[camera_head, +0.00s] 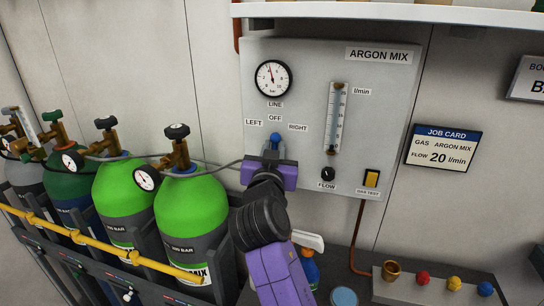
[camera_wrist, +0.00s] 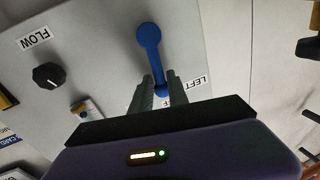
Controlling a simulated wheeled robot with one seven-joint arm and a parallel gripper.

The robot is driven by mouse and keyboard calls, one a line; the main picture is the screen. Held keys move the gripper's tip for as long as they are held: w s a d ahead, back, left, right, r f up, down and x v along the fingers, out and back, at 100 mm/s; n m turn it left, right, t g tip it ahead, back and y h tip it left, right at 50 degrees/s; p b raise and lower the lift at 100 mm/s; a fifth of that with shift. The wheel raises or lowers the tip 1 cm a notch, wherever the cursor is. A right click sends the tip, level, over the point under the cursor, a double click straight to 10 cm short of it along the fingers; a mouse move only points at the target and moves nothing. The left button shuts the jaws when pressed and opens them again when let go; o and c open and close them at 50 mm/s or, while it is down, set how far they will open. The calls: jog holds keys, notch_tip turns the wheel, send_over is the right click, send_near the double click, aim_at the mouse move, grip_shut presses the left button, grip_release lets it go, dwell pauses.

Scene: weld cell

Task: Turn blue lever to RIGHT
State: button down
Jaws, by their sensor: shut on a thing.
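The blue lever (camera_head: 275,137) is on the grey ARGON MIX panel (camera_head: 222,0), just below the OFF label (camera_head: 275,118). Only a small part of it shows above my gripper (camera_head: 272,150) in the head view. In the wrist view the lever (camera_wrist: 150,45) runs from its round hub down between the two grey fingers of my gripper (camera_wrist: 160,82). The fingers are shut on its free end, which lies by the partly hidden OFF label (camera_wrist: 165,101). The LEFT label (camera_head: 254,122) and RIGHT label (camera_head: 298,127) flank OFF.
A black FLOW knob (camera_head: 328,173), a flow tube (camera_head: 336,118) and a yellow gas test switch (camera_head: 371,178) are on the panel. Green cylinders (camera_head: 190,205) stand at left behind a yellow rail (camera_head: 100,245). A spray bottle (camera_head: 309,265) stands below, near my arm.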

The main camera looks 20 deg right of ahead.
aim_at(292, 148)
jog(key=m+b, duration=0.1)
jog(key=b, duration=0.2)
jog(key=s+d+f+m+b, duration=0.1)
jog(key=m+b, duration=0.1)
jog(key=b, duration=0.2)
jog(key=d+m+b, duration=0.1)
jog(key=m+b, duration=0.1)
jog(key=b, duration=0.2)
jog(key=shift+s+f+t+h, duration=0.25)
jog(key=shift+f+t+h, duration=0.1)
jog(key=shift+t+h, duration=0.05)
jog(key=m+b, duration=0.1)
jog(key=b, duration=0.1)
jog(key=m+b, duration=0.1)
jog(key=b, duration=0.2)
jog(key=shift+s+d+f+m+h, duration=0.2)
jog(key=shift+s+d+m+h, duration=0.15)
jog(key=shift+d+m+h, duration=0.05)
jog(key=shift+d+m+b, duration=0.1)
jog(key=shift+m+b, duration=0.2)
jog(key=shift+b, duration=0.35)
jog(key=shift+d, duration=0.1)
jog(key=c, duration=1.4)
grip_release()
jog(key=shift+s, duration=0.1)
